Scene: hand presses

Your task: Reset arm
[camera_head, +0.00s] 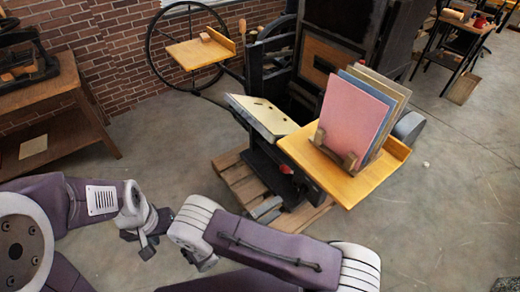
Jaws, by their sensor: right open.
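My left arm comes in from the left, and its small dark gripper (141,243) hangs over bare floor near the lower left. How far apart its fingers are is unclear. My right arm crosses the lower middle with its bent end pointing left. The grey end of that arm, at my right gripper (205,263), is low in the picture and partly hidden by the arm. It is open, and nothing shows in it. Both grippers are apart from the press (263,118) and its boards.
A wooden board (372,187) on the press carries a rack with pink (347,120), blue and tan sheets. The press stands on a pallet (232,178) beside a large wheel (148,45). A wooden table (62,85) is at left. Floor at right is mostly clear.

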